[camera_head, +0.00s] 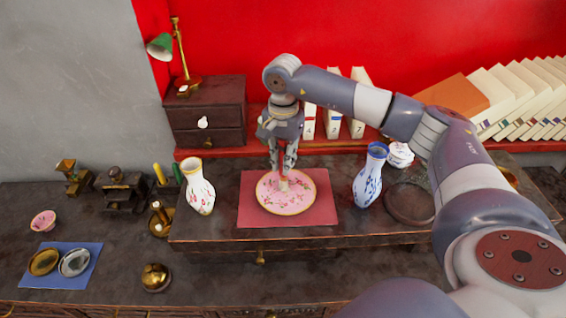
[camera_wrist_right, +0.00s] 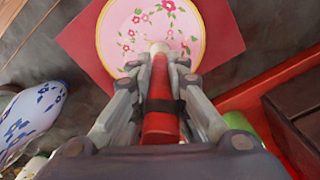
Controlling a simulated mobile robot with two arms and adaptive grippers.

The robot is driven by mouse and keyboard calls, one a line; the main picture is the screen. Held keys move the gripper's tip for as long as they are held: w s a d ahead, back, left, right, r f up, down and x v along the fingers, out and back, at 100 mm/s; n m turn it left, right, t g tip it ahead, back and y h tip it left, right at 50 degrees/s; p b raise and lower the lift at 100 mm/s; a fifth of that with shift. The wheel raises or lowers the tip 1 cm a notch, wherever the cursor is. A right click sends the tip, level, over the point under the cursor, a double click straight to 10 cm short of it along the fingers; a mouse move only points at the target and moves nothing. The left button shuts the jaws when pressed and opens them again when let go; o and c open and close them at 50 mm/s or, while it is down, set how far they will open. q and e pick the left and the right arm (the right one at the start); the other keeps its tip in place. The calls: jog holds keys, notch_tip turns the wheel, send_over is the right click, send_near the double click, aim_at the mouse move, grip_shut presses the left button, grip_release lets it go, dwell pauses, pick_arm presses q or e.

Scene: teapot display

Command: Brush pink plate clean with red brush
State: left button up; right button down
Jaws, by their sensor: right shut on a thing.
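The pink plate (camera_head: 299,203), with a floral pattern and gold rim, lies on a red mat (camera_head: 320,216) on the raised wooden stand. It also shows in the right wrist view (camera_wrist_right: 120,30). My right gripper (camera_head: 284,168) points down over the plate and is shut on the red brush (camera_wrist_right: 161,110). The brush's pale tip (camera_wrist_right: 159,47) is at the plate's surface; whether it touches is hard to tell. In the head view the fingers hide most of the brush. My left gripper is not in view.
A white flowered vase (camera_head: 199,188) stands left of the mat and a blue-white vase (camera_head: 369,176) right of it. A dark round dish (camera_head: 409,203) lies farther right. A small drawer box (camera_head: 208,112) and books (camera_head: 357,127) stand behind. My right arm spans the right side.

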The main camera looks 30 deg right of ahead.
jog(key=shift+w+a+f, duration=0.1)
jog(key=shift+w+a, duration=0.1)
jog(key=shift+a, duration=0.25)
jog(key=shift+s+d+b, duration=0.55)
jog(key=shift+d, duration=0.35)
jog(key=shift+b, duration=0.3)
jog(key=shift+s+d, duration=0.2)
jog(key=shift+s, duration=0.55)
dwell(0.8)
